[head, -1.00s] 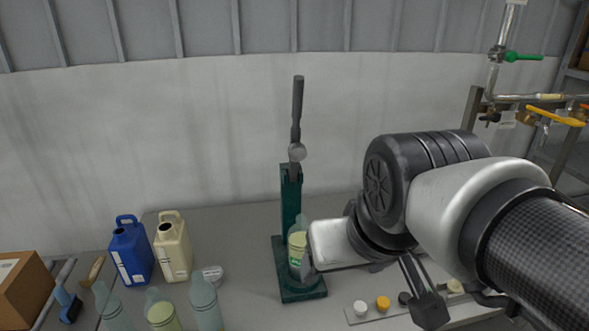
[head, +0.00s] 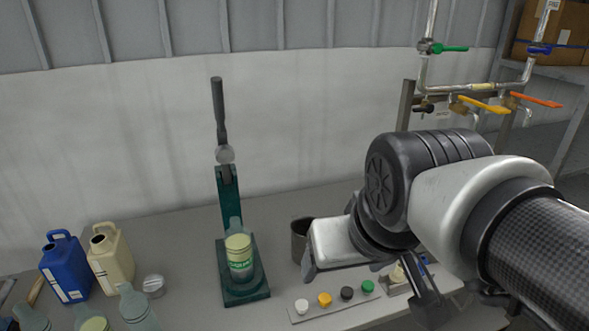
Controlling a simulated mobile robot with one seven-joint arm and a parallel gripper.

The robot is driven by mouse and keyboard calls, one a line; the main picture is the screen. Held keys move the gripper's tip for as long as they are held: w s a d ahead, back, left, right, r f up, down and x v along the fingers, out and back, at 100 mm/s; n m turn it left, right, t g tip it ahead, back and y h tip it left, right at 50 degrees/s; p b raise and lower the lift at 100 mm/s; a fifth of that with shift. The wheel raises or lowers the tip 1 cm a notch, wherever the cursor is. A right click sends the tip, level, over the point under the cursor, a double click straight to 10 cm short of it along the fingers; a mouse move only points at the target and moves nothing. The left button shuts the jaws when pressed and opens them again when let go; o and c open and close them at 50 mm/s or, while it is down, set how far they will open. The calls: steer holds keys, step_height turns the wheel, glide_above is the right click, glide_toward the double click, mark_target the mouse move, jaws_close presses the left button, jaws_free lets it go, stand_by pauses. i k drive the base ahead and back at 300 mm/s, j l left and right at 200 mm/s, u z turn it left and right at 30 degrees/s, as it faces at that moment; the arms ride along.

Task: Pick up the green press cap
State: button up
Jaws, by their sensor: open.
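The green press cap (head: 367,287) sits at the right end of a row of caps on a pale strip (head: 325,309) on the table. The jaws are open and hold nothing. I cannot tell how high they are over the cap.
A dark green lever press (head: 230,200) stands left of the caps, with a labelled bottle (head: 239,257) on its base. Jugs and bottles fill the left. Pipes with valves (head: 484,104) rise at right.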

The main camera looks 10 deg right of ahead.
mark_target(367, 286)
steer(key=l+z, duration=0.25)
steer(key=l, duration=0.25)
steer(key=k+j+z, duration=0.5)
steer(key=j, duration=0.2)
steer(key=i, duration=0.05)
